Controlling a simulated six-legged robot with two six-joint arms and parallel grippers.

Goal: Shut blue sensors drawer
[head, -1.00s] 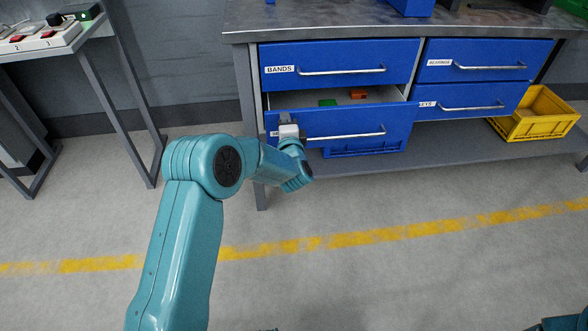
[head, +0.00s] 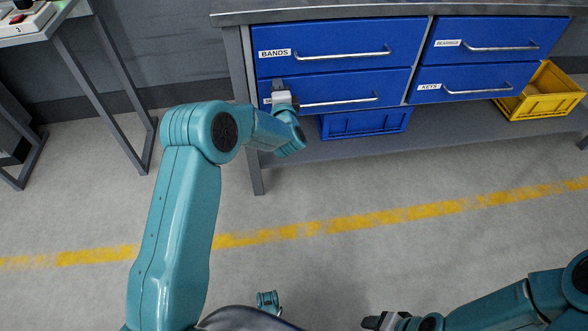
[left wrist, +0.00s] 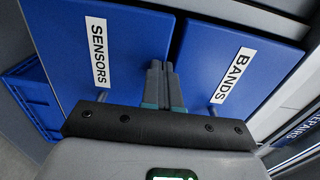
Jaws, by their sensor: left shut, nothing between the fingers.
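The blue sensors drawer (head: 350,86) is the lower left drawer of the bench in the head view. Its front now looks level with the bands drawer above it, with no open gap showing. In the left wrist view the SENSORS label shows on its front (left wrist: 130,50). My left gripper (head: 278,86) is shut and empty at the left end of the drawer front, covering its label in the head view. In the left wrist view its fingertips (left wrist: 160,66) lie close to the front; contact is unclear. My right gripper (head: 372,322) is low in the head view, far from the drawer.
The bands drawer (head: 340,48), bearings drawer (head: 500,36) and keys drawer (head: 480,80) look shut. A blue crate (head: 365,123) and a yellow crate (head: 540,98) stand on the lower shelf (head: 440,132). A table leg (head: 105,90) stands at left. The floor in front is clear.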

